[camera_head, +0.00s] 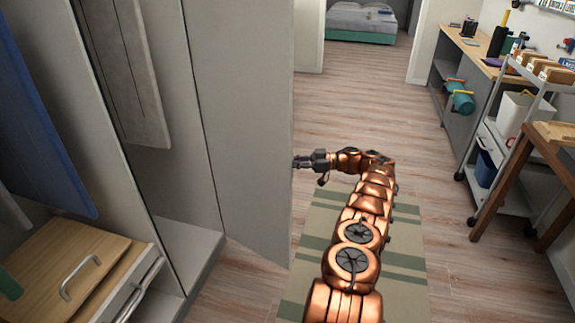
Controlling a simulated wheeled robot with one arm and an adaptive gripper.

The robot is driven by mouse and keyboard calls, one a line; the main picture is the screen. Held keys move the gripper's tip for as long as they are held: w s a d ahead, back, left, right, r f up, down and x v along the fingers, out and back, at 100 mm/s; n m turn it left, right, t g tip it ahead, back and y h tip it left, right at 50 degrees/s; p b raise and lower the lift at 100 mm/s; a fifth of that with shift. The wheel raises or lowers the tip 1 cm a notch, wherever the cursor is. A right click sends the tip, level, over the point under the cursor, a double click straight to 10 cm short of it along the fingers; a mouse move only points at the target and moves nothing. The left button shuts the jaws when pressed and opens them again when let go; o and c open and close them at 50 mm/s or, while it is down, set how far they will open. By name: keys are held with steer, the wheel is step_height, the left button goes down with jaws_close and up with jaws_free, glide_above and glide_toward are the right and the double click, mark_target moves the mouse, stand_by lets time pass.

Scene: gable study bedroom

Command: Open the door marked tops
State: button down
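A tall pale grey wardrobe door (245,110) stands swung open at the wardrobe's right side. Its inner face and free vertical edge show. No "tops" marking shows on the side I see. My copper arm reaches forward over the rug and bends left. My gripper (300,162) is at the door's free edge, about mid-height. Its fingertips are small and partly hidden at the edge, so I cannot tell whether they touch or grip it. Inside the open wardrobe (190,245) hang a blue garment (50,120) and a grey garment (140,75).
A striped rug (405,245) lies under my arm. A trolley (510,150), a wooden table (555,135) and a desk (465,45) line the right. Floor toward the bed (360,22) is clear.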

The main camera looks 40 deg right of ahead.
steer(key=shift+d, duration=0.35)
stand_by(0.5)
steer(key=c, duration=1.4)
jaws_free()
steer(key=shift+s, duration=0.1)
steer(key=shift+c, duration=0.2)
steer(key=shift+o, duration=1.2)
steer(key=shift+w+r, duration=0.2)
steer(key=shift+r, duration=0.05)
